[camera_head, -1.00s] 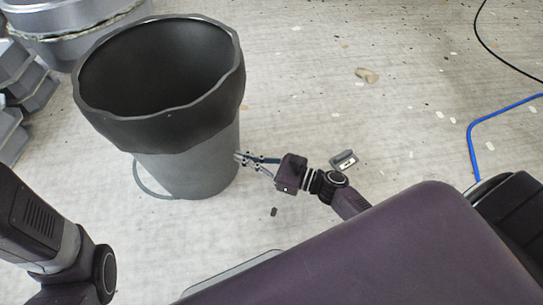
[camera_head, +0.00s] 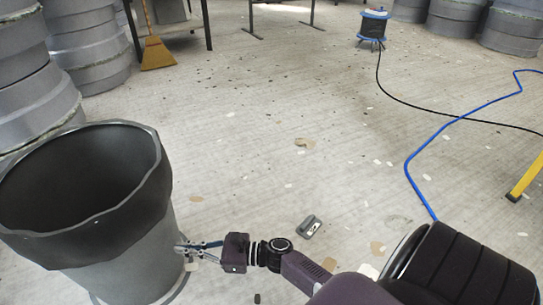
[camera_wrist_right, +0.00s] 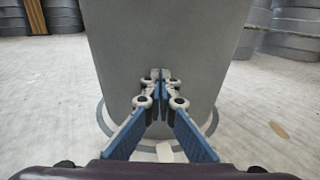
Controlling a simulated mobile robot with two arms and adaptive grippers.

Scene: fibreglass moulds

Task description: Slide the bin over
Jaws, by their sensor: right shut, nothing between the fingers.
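The bin (camera_head: 142,262) is a grey tapered bucket with a black liner folded over its rim, standing upright on the floor at the lower left of the head view. It looks empty inside. My right gripper (camera_head: 181,249) is shut and empty, its fingertips at the bin's right side, low on the wall. In the right wrist view the bin's grey wall (camera_wrist_right: 165,45) fills the middle, and the shut fingertips (camera_wrist_right: 160,76) are at or very near it; I cannot tell if they touch. My left gripper is not in view.
Stacked grey moulds (camera_head: 35,105) stand behind the bin at left. A broom (camera_head: 156,54) leans farther back. A small grey object (camera_head: 311,227) lies right of my right gripper. A blue hose (camera_head: 425,150) and a cable reel (camera_head: 372,28) are at right. The middle floor is mostly clear, with scraps.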

